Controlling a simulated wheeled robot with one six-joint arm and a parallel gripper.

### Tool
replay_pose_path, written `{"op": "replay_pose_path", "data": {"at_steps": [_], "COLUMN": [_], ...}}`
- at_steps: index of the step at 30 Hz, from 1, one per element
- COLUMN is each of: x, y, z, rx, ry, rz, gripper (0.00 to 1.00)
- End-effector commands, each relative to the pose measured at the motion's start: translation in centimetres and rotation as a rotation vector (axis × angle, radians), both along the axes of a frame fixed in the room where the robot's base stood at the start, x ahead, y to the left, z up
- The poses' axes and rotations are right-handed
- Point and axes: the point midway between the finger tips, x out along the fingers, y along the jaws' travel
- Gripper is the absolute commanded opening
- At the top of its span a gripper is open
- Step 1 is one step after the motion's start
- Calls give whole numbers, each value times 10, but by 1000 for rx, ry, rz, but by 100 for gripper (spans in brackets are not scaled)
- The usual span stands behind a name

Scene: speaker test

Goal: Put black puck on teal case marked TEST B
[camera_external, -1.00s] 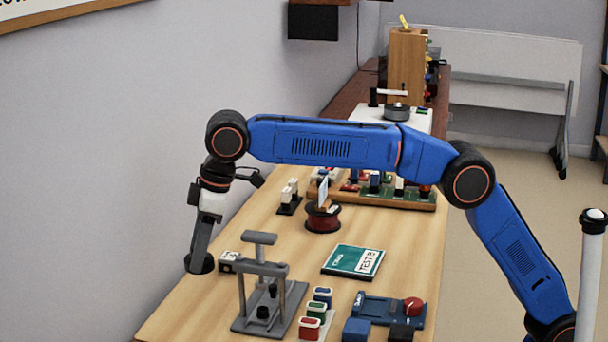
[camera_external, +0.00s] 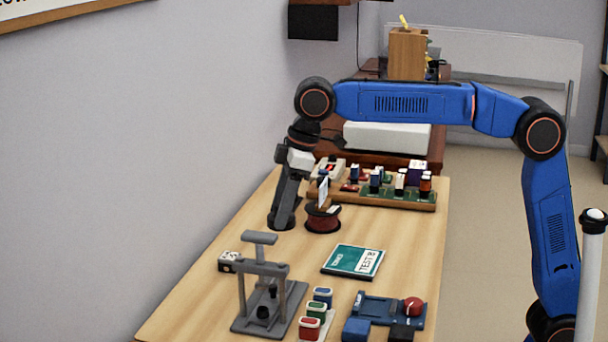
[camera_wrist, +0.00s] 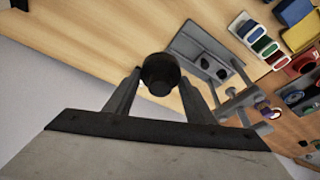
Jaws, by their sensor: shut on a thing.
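The black puck (camera_wrist: 161,72) is held between the fingertips of my gripper (camera_wrist: 160,88) in the wrist view. In the external view the puck (camera_external: 281,223) is at the lower end of my gripper (camera_external: 283,210), at the left of the table. It looks close to the table top, but I cannot tell the gap. The teal case marked TEST B (camera_external: 345,261) lies flat on the table, to the right of and nearer than my gripper. Nothing lies on it. I cannot make out the case in the wrist view.
A dark red spool (camera_external: 323,219) stands just right of my gripper. A grey press stand (camera_external: 262,285) stands in front. Several coloured small blocks (camera_external: 316,311) and a blue device (camera_external: 390,312) are near the front. A green board (camera_external: 400,195) lies behind.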

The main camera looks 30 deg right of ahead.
Motion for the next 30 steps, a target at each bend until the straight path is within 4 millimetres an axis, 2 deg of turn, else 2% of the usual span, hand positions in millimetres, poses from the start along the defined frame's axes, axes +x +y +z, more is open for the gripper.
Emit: {"op": "replay_pose_path", "data": {"at_steps": [1,6,15,18,23,26,30], "x": [-1,-8,-26,-31,-35,-36,-36], "y": [-18,-67,-145,-161,-174,-177,-177], "z": [2,-1,-14,-18,-23,-34,-58], "rx": [2,2,3,3,3,1,0], "ry": [-1,0,-1,-1,-1,0,1], "rz": [-5,-11,-20,-22,-23,-23,-23], "gripper": [21,21,21,21,21,21,21]}}
